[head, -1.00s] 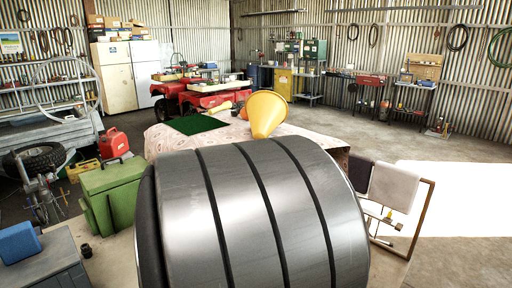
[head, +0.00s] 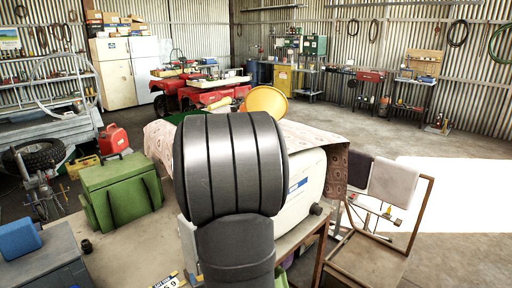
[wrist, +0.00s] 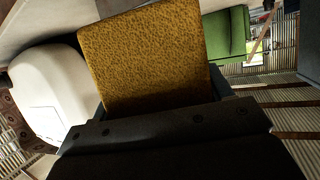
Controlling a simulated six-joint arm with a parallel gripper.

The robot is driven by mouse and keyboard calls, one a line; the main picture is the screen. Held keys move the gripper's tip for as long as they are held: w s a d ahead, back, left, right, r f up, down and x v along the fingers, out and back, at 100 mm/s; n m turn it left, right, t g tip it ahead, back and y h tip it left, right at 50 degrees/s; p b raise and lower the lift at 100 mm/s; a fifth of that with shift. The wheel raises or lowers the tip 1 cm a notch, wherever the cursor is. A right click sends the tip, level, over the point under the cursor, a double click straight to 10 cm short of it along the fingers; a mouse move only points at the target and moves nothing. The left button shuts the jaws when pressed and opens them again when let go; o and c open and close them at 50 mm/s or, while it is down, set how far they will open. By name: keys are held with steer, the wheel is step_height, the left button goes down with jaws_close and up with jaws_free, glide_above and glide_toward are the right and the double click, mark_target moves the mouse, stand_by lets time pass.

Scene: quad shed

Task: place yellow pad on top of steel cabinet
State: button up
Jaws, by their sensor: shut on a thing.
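The yellow pad (wrist: 145,55) is a golden, rough-textured square block in the wrist view. My gripper (wrist: 160,97) is shut on its near end, with a dark finger at each side. The far end of the pad sticks out beyond the fingers. The head view does not show the pad or the fingers; my dark arm covers the middle of that view. A grey cabinet (head: 48,262), which looks like the steel cabinet, stands at the lower left of the head view. A blue block (head: 19,239) sits on its top, towards the left.
A green box (head: 120,190) stands between the grey cabinet and my arm. A white container (head: 308,185) is just right of my arm. A wooden chair (head: 375,262) stands at right.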

steer(key=w+d+f+m+t+h, duration=0.1)
steer(key=w+d+f+m+h, duration=0.25)
steer(key=d+f, duration=0.35)
steer(key=w+d+r, duration=0.1)
steer(key=w+d, duration=0.1)
steer(key=w, duration=0.1)
steer(key=w+d+r+m+h, duration=0.1)
steer(key=w, duration=0.2)
steer(key=w+d+r+m+h, duration=0.1)
steer(key=w+d+r, duration=0.1)
steer(key=w, duration=0.2)
steer(key=shift+d+t+h, duration=0.25)
steer(key=shift+d+t, duration=0.05)
steer(key=shift+s, duration=0.1)
